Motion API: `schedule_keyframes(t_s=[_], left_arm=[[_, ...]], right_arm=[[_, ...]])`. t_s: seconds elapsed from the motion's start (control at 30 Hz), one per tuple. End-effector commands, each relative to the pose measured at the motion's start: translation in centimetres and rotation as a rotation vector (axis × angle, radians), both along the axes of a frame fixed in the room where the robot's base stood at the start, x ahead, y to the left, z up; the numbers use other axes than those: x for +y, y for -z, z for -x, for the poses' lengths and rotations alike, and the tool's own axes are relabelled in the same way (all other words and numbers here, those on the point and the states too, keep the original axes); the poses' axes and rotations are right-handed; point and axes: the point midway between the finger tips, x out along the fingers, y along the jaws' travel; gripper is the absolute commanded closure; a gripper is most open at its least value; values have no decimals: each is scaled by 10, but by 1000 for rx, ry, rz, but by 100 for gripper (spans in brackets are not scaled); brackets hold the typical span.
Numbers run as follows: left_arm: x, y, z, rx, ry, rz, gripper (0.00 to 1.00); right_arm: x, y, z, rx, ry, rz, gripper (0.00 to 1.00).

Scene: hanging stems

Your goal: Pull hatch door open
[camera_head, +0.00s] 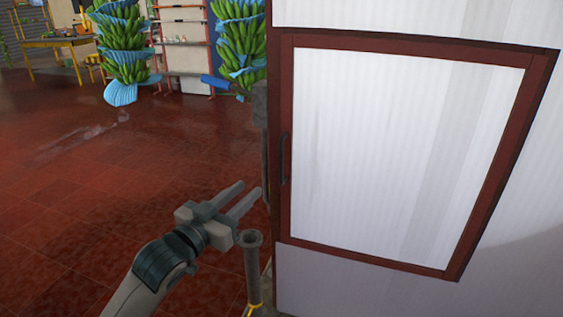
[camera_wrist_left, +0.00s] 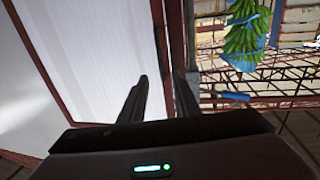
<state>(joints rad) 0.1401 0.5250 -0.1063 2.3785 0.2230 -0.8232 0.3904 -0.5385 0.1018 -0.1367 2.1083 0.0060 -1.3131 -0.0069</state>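The hatch door (camera_head: 400,150) is a white ribbed panel in a dark red frame, set in a white wall at the right of the head view. It looks shut. Its dark upright handle (camera_head: 284,158) is on the left side of the frame. My left gripper (camera_head: 250,192) is open and empty, left of and below the handle, with its fingers pointing toward the door's left edge. In the left wrist view the two fingers (camera_wrist_left: 160,85) are apart, and the door panel (camera_wrist_left: 90,55) fills the left side. My right gripper is not in view.
A grey post (camera_head: 252,265) with a round top stands just right of my left gripper. Banana bunches (camera_head: 124,40) with blue covers hang at the back. A yellow table (camera_head: 55,42) and a shelf (camera_head: 186,45) stand beyond. The red tiled floor at left is clear.

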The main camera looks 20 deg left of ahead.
Motion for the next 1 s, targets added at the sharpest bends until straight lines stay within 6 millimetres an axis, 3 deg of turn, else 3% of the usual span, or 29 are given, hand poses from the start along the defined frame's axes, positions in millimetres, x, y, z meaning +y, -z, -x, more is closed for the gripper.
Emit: schedule_keyframes(t_s=[0.27,1.0], left_arm=[[-6,-1,-26,-1,0,0,71],[-35,0,-147,-1,0,-1,71]], right_arm=[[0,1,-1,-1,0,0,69],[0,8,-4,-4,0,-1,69]])
